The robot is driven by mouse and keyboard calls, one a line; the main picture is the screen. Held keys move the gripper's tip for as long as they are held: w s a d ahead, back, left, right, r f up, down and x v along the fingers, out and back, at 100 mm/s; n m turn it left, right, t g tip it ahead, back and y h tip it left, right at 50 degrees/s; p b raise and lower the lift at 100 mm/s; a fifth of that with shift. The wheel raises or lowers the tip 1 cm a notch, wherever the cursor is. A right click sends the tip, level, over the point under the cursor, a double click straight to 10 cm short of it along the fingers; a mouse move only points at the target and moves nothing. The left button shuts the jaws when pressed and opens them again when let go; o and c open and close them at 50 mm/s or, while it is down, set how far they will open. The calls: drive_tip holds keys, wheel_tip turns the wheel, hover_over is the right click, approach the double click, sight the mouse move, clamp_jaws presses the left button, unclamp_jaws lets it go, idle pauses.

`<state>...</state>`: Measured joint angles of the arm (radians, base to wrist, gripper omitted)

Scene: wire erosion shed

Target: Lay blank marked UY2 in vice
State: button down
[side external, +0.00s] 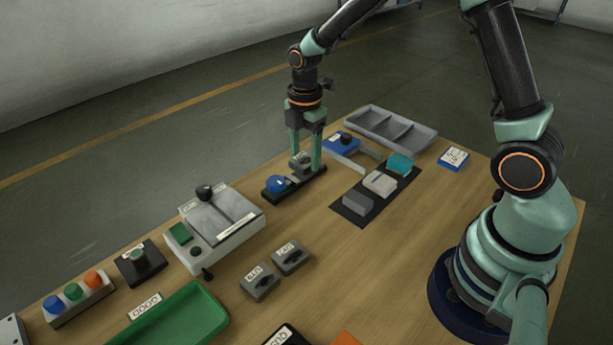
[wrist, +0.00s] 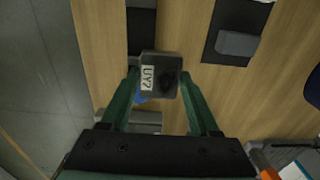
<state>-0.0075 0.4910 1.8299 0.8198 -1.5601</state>
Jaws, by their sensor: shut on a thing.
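My gripper (side external: 305,164) is shut on a grey blank (wrist: 161,76). Its white label faces the wrist camera and reads UY with a last mark that looks like 2 or 7. In the side view the held blank (side external: 299,159) is low over a long black base (side external: 311,180) with a round blue knob (side external: 277,184) at its left. This may be the vice; I cannot tell for sure. The fingers hide part of it, and I cannot tell whether the blank touches it. Two other labelled grey blanks, one (side external: 259,281) and another (side external: 290,257), lie at the front.
A pale machine (side external: 215,228) with a sliding plate stands left of my gripper. A dark mat (side external: 347,213) with grey, pale and teal blocks is to the right. Behind are a blue-based fixture (side external: 341,146) and a grey divided tray (side external: 420,137). A green tray (side external: 180,325) is at front left.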

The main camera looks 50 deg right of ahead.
sight(305, 156)
drive_tip(key=w+d, duration=0.3)
drive_tip(key=shift+w+d+f, duration=0.1)
drive_tip(key=shift+w+d, duration=0.15)
drive_tip(key=shift+d, duration=0.05)
drive_tip(key=shift+f, duration=2.15)
drive_tip(key=shift+f, duration=0.75)
drive_tip(key=shift+c, duration=0.2)
unclamp_jaws()
drive_tip(key=shift+o, duration=0.2)
drive_tip(key=shift+f, duration=0.1)
wheel_tip(305, 156, up, 7)
idle(0.6)
